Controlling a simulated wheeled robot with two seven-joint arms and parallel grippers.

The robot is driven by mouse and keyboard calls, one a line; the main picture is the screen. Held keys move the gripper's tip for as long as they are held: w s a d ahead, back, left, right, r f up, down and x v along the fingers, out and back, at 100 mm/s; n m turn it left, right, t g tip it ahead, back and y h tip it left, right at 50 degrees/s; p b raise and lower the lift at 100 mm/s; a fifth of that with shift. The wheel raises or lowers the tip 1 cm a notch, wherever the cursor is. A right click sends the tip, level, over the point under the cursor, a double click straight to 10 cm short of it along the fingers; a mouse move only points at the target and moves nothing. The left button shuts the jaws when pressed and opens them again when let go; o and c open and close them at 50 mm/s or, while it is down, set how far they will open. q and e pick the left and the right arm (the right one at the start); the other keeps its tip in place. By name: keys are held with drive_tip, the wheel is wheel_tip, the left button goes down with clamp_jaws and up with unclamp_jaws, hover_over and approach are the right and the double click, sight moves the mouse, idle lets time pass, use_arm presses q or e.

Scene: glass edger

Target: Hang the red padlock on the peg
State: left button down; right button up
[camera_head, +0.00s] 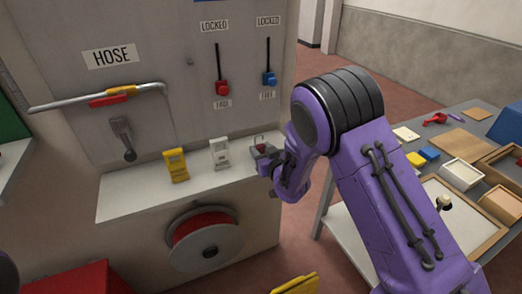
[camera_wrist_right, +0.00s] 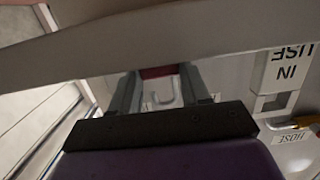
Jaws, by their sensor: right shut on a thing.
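My right gripper (camera_head: 264,148) is at the right end of the white ledge, in front of the grey panel. In the right wrist view its two fingers (camera_wrist_right: 160,88) are shut on the red padlock (camera_wrist_right: 158,71). The grey U-shaped shackle (camera_wrist_right: 165,96) shows between the fingers. In the head view only a small red bit of the padlock (camera_head: 260,148) shows, and my arm hides part of that area. A small dark knob (camera_head: 190,61) sticks out of the panel left of the levers; I cannot tell whether it is the peg. My left gripper is not in view.
A yellow tag holder (camera_head: 175,165) and a white one (camera_head: 219,153) stand on the ledge (camera_head: 135,205). A red lever (camera_head: 222,88) and a blue lever (camera_head: 269,78) hang on the panel. A hose reel (camera_head: 205,240) is below. A cluttered table (camera_head: 400,185) stands right.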

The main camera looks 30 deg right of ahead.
wheel_tip(320, 180, up, 3)
drive_tip(key=shift+r+b, duration=0.1)
drive_tip(key=shift+b, duration=0.7)
drive_tip(key=s+a+r+p, duration=0.1)
drive_tip(key=s+a+r, duration=0.7)
drive_tip(key=a, duration=0.3)
drive_tip(key=shift+a+r, duration=0.25)
drive_tip(key=shift+r, duration=0.65)
